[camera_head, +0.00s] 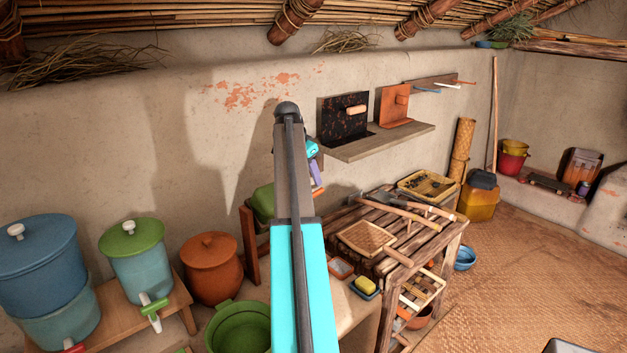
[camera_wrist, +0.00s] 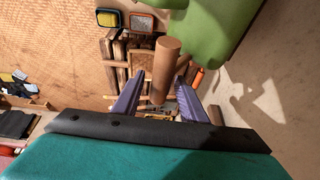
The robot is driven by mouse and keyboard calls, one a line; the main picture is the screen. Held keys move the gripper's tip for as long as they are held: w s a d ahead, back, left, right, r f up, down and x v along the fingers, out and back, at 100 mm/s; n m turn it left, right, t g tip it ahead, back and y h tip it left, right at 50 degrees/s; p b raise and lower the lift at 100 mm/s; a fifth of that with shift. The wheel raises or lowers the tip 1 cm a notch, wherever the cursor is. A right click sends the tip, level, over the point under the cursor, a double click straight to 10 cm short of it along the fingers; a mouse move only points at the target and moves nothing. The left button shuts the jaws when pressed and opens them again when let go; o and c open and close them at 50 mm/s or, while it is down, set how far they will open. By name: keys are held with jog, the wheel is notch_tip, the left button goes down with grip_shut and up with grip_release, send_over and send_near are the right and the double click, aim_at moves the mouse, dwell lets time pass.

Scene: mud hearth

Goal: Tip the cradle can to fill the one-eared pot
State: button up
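The cradle can is a green can (camera_head: 263,203) beside an upright wooden post of its cradle (camera_head: 249,246), partly hidden behind my arm. In the wrist view the green can (camera_wrist: 222,25) fills the top right. A round wooden handle (camera_wrist: 167,62) juts beside it, between my fingers. My gripper (camera_wrist: 161,72) is open, its purple fingers on either side of the handle, with a gap showing at the left finger. In the head view my gripper (camera_head: 315,170) is mostly hidden by my arm. A green pot (camera_head: 240,328) with a lug at its rim stands below, probably the one-eared pot.
A slatted wooden table (camera_head: 425,232) with a woven tray and tools stands to the right. A yellow sponge (camera_head: 366,285) lies in a dish before it. Blue (camera_head: 42,262) and green-lidded (camera_head: 135,262) dispensers and a clay jar (camera_head: 211,268) stand left. The matted floor at right is mostly clear.

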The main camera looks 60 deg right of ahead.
jog(key=shift+p+x, duration=0.35)
jog(key=shift+x, duration=1.35)
grip_shut()
